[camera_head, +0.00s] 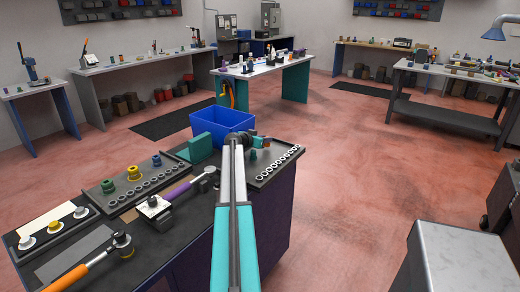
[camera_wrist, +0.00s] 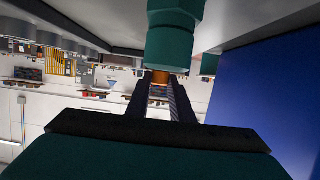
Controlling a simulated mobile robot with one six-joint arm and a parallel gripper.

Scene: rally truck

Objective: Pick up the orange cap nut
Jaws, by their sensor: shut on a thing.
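My gripper (camera_head: 265,143) is at the far right end of the near workbench, low over a dark tray. It also shows in the wrist view (camera_wrist: 160,92), where its jaws are shut on a small orange piece, which I take as the orange cap nut (camera_wrist: 160,77). Only a sliver of the nut shows between the jaws. A larger teal hex piece (camera_wrist: 173,40) lies against the nut in this view; I cannot tell whether they touch. In the head view, a small green piece (camera_head: 253,155) stands on the tray just below my gripper.
A blue bin (camera_head: 222,120) stands just behind my gripper, with a green block (camera_head: 194,149) beside it. The tray (camera_head: 262,181) holds a row of metal nuts. More sockets, a purple-handled tool and an orange-handled tool lie to the left.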

